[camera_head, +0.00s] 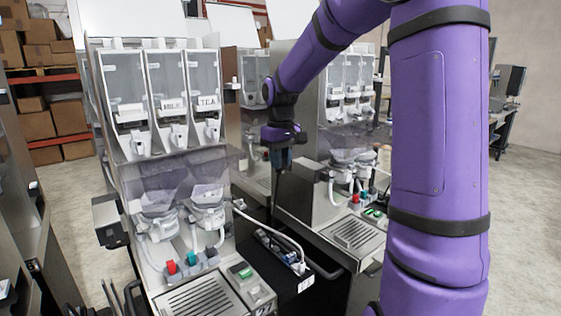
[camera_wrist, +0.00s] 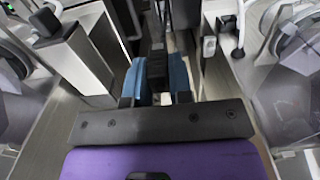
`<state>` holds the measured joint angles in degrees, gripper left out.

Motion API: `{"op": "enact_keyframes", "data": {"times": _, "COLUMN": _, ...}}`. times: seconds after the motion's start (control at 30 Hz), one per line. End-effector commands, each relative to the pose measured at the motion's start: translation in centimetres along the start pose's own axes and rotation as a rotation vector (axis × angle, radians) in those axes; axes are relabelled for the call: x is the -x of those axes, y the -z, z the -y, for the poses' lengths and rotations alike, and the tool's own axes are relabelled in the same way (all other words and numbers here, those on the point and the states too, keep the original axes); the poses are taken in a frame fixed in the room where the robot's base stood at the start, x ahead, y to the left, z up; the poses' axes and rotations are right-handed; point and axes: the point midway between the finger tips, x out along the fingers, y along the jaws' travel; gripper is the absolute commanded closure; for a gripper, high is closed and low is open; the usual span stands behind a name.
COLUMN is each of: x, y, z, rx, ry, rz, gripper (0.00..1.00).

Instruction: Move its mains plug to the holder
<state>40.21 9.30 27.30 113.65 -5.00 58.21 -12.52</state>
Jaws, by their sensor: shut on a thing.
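My gripper (camera_head: 279,166) hangs fingers down in the gap between the two dispenser machines, above a dark strip with sockets (camera_head: 272,246). In the wrist view its blue fingers (camera_wrist: 160,78) are closed on a dark thing (camera_wrist: 157,62). A thin dark length shows below the fingers in the head view. I cannot tell whether this is the mains plug. A white cable (camera_head: 262,226) runs from the left machine to a pale plug-like end (camera_head: 298,266) at the strip's near end. I cannot clearly make out the holder.
The left dispenser machine (camera_head: 165,170), with canisters labelled MILK and TEA, stands beside the gap. Another machine (camera_head: 330,210) stands to its right. Drip trays (camera_head: 200,300) and taps jut forward. My purple arm hides much of the right side.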

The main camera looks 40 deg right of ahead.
Motion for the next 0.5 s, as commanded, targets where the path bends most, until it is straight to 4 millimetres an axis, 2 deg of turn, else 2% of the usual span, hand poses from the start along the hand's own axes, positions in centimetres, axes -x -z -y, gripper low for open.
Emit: {"op": "enact_keyframes", "data": {"times": 0.5, "x": 0.83, "y": 0.01, "z": 0.02, "rx": 0.000, "ry": 0.000, "rz": -0.001, "gripper": 1.00}}
